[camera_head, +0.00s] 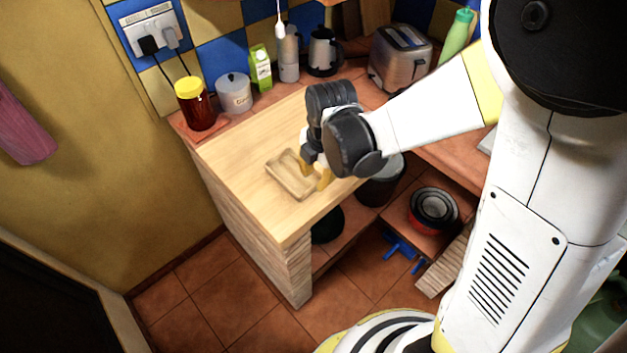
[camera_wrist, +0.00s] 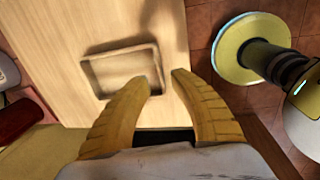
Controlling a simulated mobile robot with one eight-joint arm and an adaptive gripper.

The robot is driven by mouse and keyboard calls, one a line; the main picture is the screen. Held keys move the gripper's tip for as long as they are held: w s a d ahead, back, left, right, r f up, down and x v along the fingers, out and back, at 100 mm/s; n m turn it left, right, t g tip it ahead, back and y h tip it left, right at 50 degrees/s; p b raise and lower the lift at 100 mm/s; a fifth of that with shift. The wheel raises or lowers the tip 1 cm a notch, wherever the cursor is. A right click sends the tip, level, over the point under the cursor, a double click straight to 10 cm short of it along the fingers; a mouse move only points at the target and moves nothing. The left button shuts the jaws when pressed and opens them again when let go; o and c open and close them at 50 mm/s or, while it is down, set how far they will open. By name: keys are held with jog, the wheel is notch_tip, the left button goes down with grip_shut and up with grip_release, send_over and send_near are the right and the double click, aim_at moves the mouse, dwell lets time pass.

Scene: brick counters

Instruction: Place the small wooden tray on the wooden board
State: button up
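The small wooden tray (camera_head: 288,176) lies on the light wooden board (camera_head: 240,150), near its front edge, in the head view. In the wrist view the tray (camera_wrist: 120,70) is empty and open side up, on the pale board (camera_wrist: 70,25). My gripper (camera_head: 314,180) is low over the board at the tray's right end. In the wrist view my gripper's yellow fingertips (camera_wrist: 161,80) are apart, with a gap between them. The left fingertip overlaps the tray's near right corner; the right one is outside the tray. Whether they touch it cannot be told.
A yellow-lidded jar (camera_head: 196,105), a white canister (camera_head: 234,94), a green carton (camera_head: 260,68), a kettle (camera_head: 323,52) and a toaster (camera_head: 400,58) stand along the back. A dark bin (camera_head: 381,185) is right of the board. The board's left part is clear.

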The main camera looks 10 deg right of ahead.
jog(key=s+d+r+m+t+p, duration=0.1)
jog(key=s+d+r+m+t, duration=0.1)
jog(key=s+d+r+m, duration=0.3)
jog(key=s+d+r+m+t+h, duration=0.1)
jog(key=s+d+r+m+t, duration=0.2)
jog(key=r+m, duration=1)
jog(key=s+d+m, duration=0.3)
jog(key=m, duration=0.3)
jog(key=shift+r+m+t+p, duration=0.25)
jog(key=shift+m+t+p, duration=0.05)
jog(key=shift+m+p, duration=0.1)
